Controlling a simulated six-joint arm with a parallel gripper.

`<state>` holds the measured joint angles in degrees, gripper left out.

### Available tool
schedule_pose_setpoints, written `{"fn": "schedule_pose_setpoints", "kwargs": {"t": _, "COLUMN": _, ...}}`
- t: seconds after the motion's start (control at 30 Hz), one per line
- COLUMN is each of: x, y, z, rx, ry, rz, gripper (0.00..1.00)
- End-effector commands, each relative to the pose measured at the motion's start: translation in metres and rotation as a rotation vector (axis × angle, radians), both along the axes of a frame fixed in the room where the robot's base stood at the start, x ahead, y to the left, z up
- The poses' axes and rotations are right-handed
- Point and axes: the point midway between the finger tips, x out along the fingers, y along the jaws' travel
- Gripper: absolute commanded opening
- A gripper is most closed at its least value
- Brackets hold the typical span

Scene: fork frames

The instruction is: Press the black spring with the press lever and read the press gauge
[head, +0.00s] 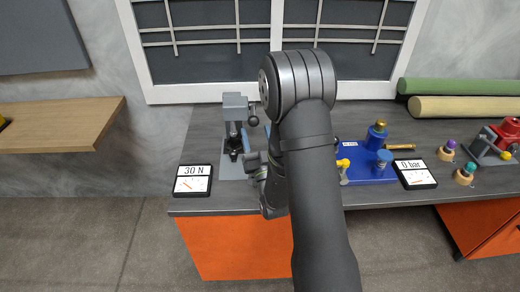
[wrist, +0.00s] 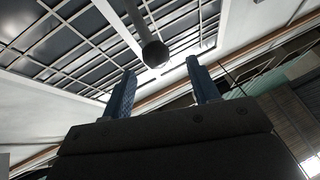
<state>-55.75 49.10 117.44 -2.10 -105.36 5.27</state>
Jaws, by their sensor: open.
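The grey press (head: 235,108) stands at the left end of the workbench. The black spring (head: 234,148) sits under its ram; it is too small to tell how far it is squeezed. The press gauge (head: 193,181) in front reads 30 N. The press lever (head: 253,121) ends in a dark round knob at the press's right side; the knob also shows in the wrist view (wrist: 155,53). My gripper (wrist: 160,66) is open with blue fingers pointing up, and the knob appears between and beyond the fingertips. In the head view my arm partly hides the gripper.
A blue fixture (head: 372,170) with a valve and a gauge reading 0 bar (head: 414,174) stands right of my arm. Further right are small knobs (head: 447,150) and a red device (head: 505,135). Green and beige rolls (head: 466,106) lie behind. A wooden shelf (head: 60,128) is at left.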

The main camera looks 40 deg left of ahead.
Motion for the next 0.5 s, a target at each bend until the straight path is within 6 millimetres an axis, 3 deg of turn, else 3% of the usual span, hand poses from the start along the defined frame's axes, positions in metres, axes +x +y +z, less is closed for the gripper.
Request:
{"fn": "schedule_pose_setpoints", "kwargs": {"t": 0.2, "x": -0.019, "y": -0.029, "z": -0.02, "rx": -0.003, "ry": 0.002, "rz": 0.0, "gripper": 0.55}}
{"fn": "schedule_pose_setpoints", "kwargs": {"t": 0.5, "x": -0.027, "y": -0.042, "z": -0.027, "rx": -0.002, "ry": 0.0, "rz": 0.002, "gripper": 0.55}}
